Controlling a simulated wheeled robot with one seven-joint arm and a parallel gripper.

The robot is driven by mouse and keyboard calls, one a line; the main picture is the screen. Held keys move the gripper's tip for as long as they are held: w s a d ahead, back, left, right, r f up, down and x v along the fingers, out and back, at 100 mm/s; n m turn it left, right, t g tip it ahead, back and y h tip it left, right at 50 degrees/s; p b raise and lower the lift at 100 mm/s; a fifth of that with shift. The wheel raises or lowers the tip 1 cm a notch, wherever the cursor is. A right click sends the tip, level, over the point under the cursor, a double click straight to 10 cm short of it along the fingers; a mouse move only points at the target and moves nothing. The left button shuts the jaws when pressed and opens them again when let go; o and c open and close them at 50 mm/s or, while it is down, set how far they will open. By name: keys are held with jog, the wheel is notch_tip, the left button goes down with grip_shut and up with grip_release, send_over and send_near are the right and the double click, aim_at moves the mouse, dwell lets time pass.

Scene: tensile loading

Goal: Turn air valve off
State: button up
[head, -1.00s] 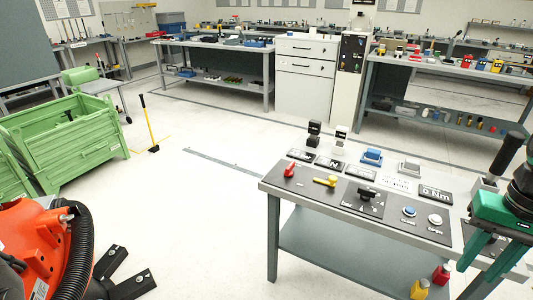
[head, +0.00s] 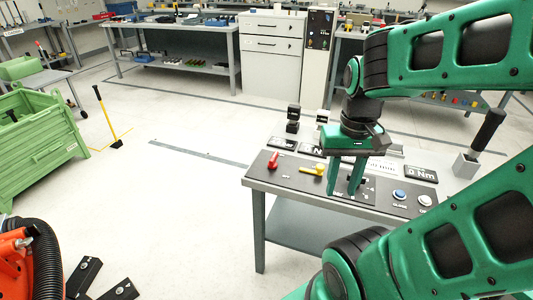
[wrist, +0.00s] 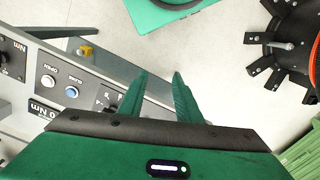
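A control panel on a grey table (head: 258,184) carries a red lever handle (head: 273,160) at its left and a yellow lever handle (head: 312,170) just right of it. Their labels are too small to read, so I cannot tell which is the air valve. My green gripper (head: 345,186) is over the panel, right of the yellow handle, with its fingers pointing down and apart. Nothing is between them. The fingers hide most of a black selector knob. In the wrist view my gripper (wrist: 158,95) is open, with panel and floor beyond it.
A blue button (head: 399,194) and a white button (head: 425,200) are on the panel to the right. Small displays and black blocks stand along the back. A grey holder (head: 466,163) with a black handle stands at the right.

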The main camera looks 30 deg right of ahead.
jog(key=o, duration=0.5)
jog(key=shift+s+r, duration=0.15)
jog(key=shift+s, duration=0.05)
jog(key=o, duration=0.5)
jog(key=shift+s+d+r, duration=0.1)
jog(key=shift+d+r, duration=0.05)
jog(key=shift+r, duration=0.15)
jog(key=shift+o, duration=0.3)
jog(key=w+d+n, duration=0.3)
jog(key=w+n, duration=0.3)
jog(key=w, duration=1.2)
jog(key=shift+r+n, duration=0.4)
jog(key=shift+r, duration=0.05)
jog(key=n, duration=0.7)
send_over(274, 155)
notch_tip(274, 155, down, 8)
notch_tip(274, 155, down, 10)
jog(key=shift+s+a+r, duration=0.1)
jog(key=shift+a+r, duration=0.05)
jog(key=shift+c, duration=0.5)
